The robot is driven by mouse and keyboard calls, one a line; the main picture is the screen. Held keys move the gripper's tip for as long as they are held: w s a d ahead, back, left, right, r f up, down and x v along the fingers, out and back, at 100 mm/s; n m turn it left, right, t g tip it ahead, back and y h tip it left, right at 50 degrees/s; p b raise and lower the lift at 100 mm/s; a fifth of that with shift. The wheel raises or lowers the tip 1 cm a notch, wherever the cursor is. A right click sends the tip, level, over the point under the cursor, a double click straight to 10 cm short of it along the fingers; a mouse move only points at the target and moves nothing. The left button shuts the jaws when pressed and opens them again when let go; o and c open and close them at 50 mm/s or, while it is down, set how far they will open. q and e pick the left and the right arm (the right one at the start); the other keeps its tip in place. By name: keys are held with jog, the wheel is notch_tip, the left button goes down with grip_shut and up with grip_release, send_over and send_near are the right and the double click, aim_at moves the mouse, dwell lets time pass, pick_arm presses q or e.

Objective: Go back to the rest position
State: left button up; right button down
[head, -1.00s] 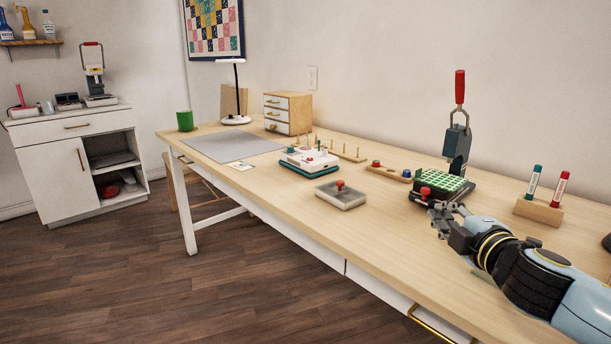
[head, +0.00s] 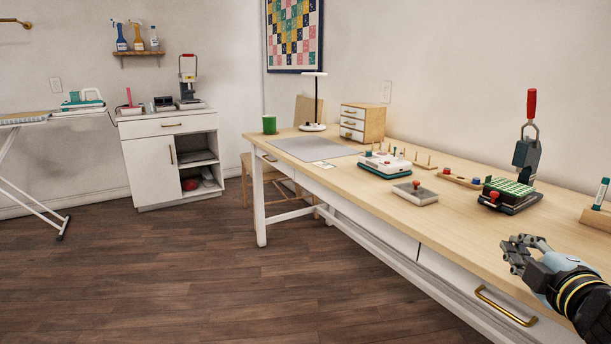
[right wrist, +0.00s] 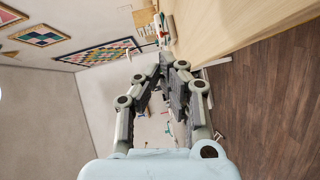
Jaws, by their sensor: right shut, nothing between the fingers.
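My right gripper (head: 524,252) is at the lower right of the head view, in front of the table's front edge near the gold drawer handle. It is shut and empty, touching nothing that I can see. In the right wrist view its fingers (right wrist: 167,62) point away from the camera, with the wall and the wooden table top beyond them. My left gripper is not in view.
The long wooden table (head: 455,222) runs along the right. It bears a press with a red handle (head: 531,105), a grey tray (head: 415,194) and a white-and-teal device (head: 385,163). A white cabinet (head: 151,165) stands at the back left. The wood floor (head: 200,270) is clear.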

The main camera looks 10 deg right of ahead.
jog(key=s+a+f+m+g+y, duration=0.1)
jog(key=s+a+f+m+g, duration=0.3)
jog(key=s, duration=0.5)
jog(key=s+a+f+m+g+y, duration=0.1)
jog(key=s+a+f+m+g, duration=0.1)
jog(key=s+a+m+g, duration=0.5)
jog(key=s+a+f+m+g+y, duration=0.15)
jog(key=s+a+f, duration=0.25)
jog(key=s, duration=0.7)
notch_tip(320, 180, down, 24)
jog(key=s+d+g, duration=0.2)
jog(key=s+d, duration=0.1)
jog(key=s+f, duration=1.6)
jog(key=s, duration=0.3)
jog(key=shift+d+g, duration=0.35)
jog(key=shift+d, duration=0.1)
